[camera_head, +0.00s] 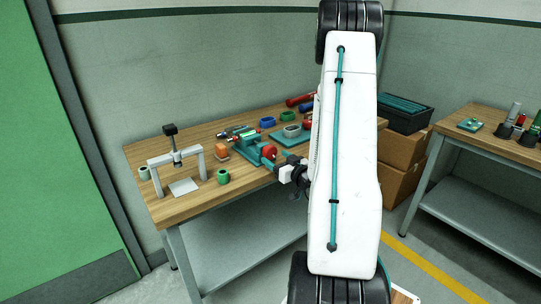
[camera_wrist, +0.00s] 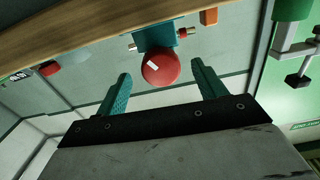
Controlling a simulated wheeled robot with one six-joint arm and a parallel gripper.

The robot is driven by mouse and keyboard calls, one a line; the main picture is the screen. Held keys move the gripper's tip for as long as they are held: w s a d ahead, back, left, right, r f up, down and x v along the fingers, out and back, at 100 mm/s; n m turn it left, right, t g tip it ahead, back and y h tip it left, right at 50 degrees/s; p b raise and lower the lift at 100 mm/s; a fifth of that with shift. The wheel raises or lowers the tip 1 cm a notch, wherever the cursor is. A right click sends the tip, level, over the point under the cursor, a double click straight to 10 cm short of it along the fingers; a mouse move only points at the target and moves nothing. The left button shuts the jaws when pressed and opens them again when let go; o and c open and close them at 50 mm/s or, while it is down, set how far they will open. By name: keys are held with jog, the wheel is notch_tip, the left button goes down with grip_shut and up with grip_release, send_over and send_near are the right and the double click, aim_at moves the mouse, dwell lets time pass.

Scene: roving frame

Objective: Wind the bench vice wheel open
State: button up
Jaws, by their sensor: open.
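The bench vice (camera_head: 247,148) is a teal block with metal parts near the front edge of the wooden workbench. Its red round wheel (camera_head: 269,153) faces my gripper. In the wrist view the wheel (camera_wrist: 161,68) is a red disc with a small white mark, in front of the teal vice body (camera_wrist: 157,36). My gripper (camera_wrist: 160,88) has teal fingers spread open, one on each side of the wheel in that view. No contact with the wheel shows. In the head view my gripper (camera_head: 278,163) is small and partly merged with the vice area.
The workbench (camera_head: 180,208) also holds a grey press frame (camera_head: 177,160), green rings, an orange block (camera_head: 222,149), a blue ring (camera_head: 267,122) and red cylinders. My arm hides its right part. Boxes and a dark crate (camera_head: 404,115) stand right of it, near a second table (camera_head: 463,137).

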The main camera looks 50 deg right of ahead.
aim_at(272, 155)
jog(key=shift+x, duration=2)
jog(key=c, duration=1)
